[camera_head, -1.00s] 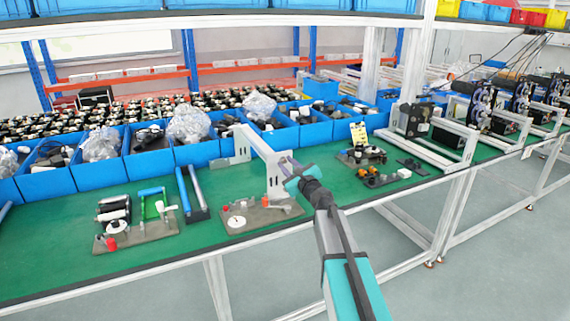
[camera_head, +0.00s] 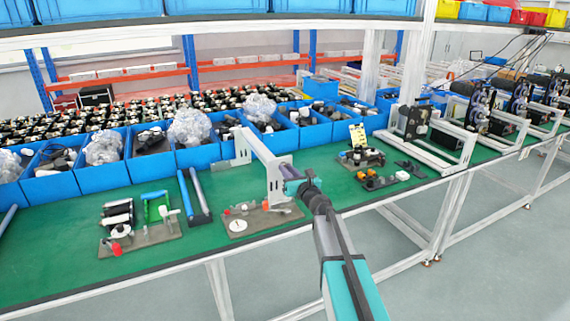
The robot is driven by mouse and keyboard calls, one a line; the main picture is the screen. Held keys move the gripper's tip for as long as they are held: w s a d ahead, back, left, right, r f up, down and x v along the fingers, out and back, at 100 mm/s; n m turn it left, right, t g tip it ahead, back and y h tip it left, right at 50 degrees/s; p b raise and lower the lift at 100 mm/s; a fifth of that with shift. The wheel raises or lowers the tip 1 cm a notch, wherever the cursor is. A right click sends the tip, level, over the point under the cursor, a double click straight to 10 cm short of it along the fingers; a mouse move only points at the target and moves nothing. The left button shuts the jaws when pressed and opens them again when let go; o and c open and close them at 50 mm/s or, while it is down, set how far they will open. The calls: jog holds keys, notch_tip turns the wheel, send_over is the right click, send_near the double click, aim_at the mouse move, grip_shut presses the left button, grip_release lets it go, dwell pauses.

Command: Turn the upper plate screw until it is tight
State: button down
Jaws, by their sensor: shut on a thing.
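A white upright plate (camera_head: 273,178) with a long arm reaching back left stands on a grey fixture base (camera_head: 262,219) near the table's front edge. My gripper (camera_head: 288,181) is at the right edge of this plate, at its upper part. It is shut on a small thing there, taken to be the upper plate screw. The screw itself is hidden by the fingers and too small to make out. The fixture base also carries a white disc (camera_head: 238,226) and small red parts.
Blue bins (camera_head: 104,176) with wrapped parts line the back of the green table (camera_head: 60,262). Another fixture (camera_head: 140,236) with rollers stands at left, beside two blue rails (camera_head: 194,197). Small parts on black bases (camera_head: 383,178) lie to the right. Green surface is free at front left.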

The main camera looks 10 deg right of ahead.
jog(key=m+p, duration=0.2)
jog(key=m, duration=0.1)
jog(key=shift+m, duration=0.3)
jog(key=c, duration=1.8)
grip_release()
jog(key=n+b, duration=0.9)
jog(key=b, duration=0.1)
jog(key=shift+n, duration=0.4)
